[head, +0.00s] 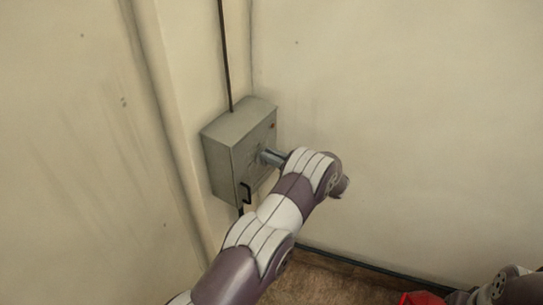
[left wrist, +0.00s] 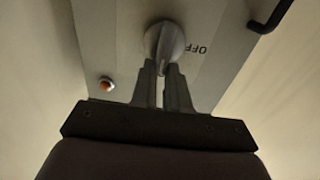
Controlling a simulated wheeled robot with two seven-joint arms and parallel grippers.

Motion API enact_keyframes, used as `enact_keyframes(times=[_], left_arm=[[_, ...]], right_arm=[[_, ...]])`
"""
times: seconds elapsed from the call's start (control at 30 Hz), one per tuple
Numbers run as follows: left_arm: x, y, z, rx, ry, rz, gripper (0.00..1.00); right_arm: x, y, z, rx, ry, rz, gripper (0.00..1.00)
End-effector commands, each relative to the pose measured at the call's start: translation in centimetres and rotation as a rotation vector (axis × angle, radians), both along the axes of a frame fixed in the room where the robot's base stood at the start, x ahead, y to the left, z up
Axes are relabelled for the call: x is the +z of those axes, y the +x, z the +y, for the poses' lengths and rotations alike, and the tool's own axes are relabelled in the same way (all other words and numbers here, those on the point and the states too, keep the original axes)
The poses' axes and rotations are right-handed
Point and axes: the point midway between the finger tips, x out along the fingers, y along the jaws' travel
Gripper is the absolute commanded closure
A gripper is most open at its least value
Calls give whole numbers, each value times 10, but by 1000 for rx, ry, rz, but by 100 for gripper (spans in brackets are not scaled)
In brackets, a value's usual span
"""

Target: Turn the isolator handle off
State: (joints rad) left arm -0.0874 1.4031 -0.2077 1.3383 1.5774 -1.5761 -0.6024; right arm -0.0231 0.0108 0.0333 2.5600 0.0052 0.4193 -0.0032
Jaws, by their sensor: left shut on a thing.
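The isolator box (head: 225,152) is a grey metal cabinet on the wall in the middle of the head view. Its handle, a round grey knob with a raised grip (left wrist: 165,42), shows in the left wrist view with the word OFF beside it, upside down. My left gripper (left wrist: 164,75) is shut on the knob's grip. In the head view my left gripper (head: 268,157) reaches the box front from the right, and it hides the handle. My right gripper is not seen; only part of what looks like my other arm shows at the bottom right corner.
An orange-red lamp (left wrist: 106,84) is on the box front, and a black pull handle (head: 246,192) is at its lower edge. A dark conduit (head: 225,55) runs up from the box. A red object (head: 421,298) lies at the bottom edge. The wall to the right is bare.

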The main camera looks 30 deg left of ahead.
Motion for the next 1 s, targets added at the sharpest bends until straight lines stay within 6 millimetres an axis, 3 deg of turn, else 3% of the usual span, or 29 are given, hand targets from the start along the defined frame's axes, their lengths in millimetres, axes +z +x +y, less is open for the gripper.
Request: enact_keyframes(times=[0.37,1.0], left_arm=[[-4,-4,1,1,-14,-159,100],[-14,-17,2,0,-61,-759,100]], right_arm=[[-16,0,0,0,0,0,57],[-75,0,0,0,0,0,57]])
